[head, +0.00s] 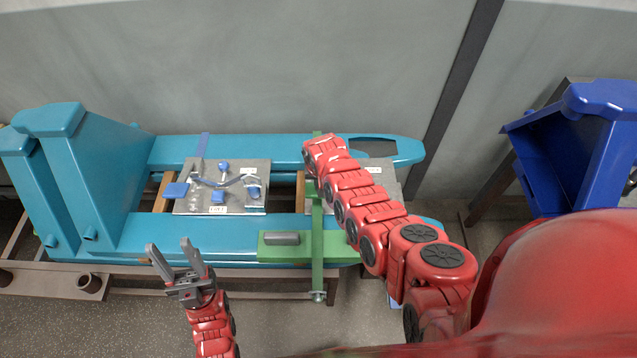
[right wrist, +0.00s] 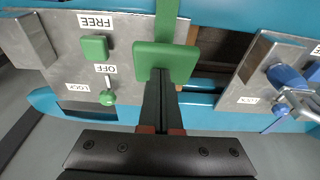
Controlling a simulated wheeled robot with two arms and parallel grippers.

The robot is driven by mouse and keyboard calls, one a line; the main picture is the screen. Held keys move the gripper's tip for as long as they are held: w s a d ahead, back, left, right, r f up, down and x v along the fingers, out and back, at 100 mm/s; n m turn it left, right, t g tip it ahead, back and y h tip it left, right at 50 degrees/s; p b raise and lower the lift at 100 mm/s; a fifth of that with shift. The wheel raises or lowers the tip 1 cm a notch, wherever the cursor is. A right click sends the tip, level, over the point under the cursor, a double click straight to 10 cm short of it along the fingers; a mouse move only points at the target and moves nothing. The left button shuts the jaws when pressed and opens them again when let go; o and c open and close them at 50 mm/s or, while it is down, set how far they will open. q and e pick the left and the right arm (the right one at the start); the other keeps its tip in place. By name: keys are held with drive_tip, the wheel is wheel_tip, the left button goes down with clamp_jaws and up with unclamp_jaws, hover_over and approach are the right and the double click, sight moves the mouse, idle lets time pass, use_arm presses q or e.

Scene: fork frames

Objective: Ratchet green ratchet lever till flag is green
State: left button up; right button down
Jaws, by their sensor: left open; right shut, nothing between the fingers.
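The green ratchet lever (head: 317,240) is a long upright bar across the teal frame in the head view. In the right wrist view its bar (right wrist: 166,18) runs up from a green square plate (right wrist: 165,62). My right gripper (right wrist: 163,76) is shut and empty, its tips at the plate's lower edge; I cannot tell whether they touch. In the head view my right arm hides that gripper. A green square piece (right wrist: 94,46) sits by the FREE label, and a small green-knobbed switch (right wrist: 107,97) by OFF and LOCK. I cannot tell which part is the flag. My left gripper (head: 176,255) is open and empty, low in front of the frame.
The teal frame (head: 130,222) carries a metal panel (head: 232,203) with blue controls left of the lever. A green block (head: 290,248) with a grey cylinder lies beside the lever.

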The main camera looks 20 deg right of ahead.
drive_tip(key=shift+s+a+f+t+p, duration=0.1)
drive_tip(key=shift+s+f+t+p, duration=0.2)
drive_tip(key=shift+s+f, duration=0.25)
drive_tip(key=shift+s+f+t, duration=0.1)
drive_tip(key=shift+f+t, duration=0.3)
drive_tip(key=shift+f, duration=0.25)
drive_tip(key=shift+s+a+f+b, duration=0.1)
drive_tip(key=shift+f+b, duration=0.2)
drive_tip(key=f+t+b, duration=0.1)
drive_tip(key=b, duration=0.1)
drive_tip(key=f+t+b, duration=0.1)
drive_tip(key=f+b, duration=0.1)
drive_tip(key=s+f+t+h+b, duration=0.1)
drive_tip(key=b, duration=0.1)
drive_tip(key=shift+a+f, duration=0.1)
drive_tip(key=shift+f, duration=0.25)
drive_tip(key=shift+t+b, duration=0.3)
drive_tip(key=shift+b, duration=0.2)
drive_tip(key=shift+s+b, duration=0.1)
drive_tip(key=shift+b, duration=0.25)
drive_tip(key=shift+f, duration=0.1)
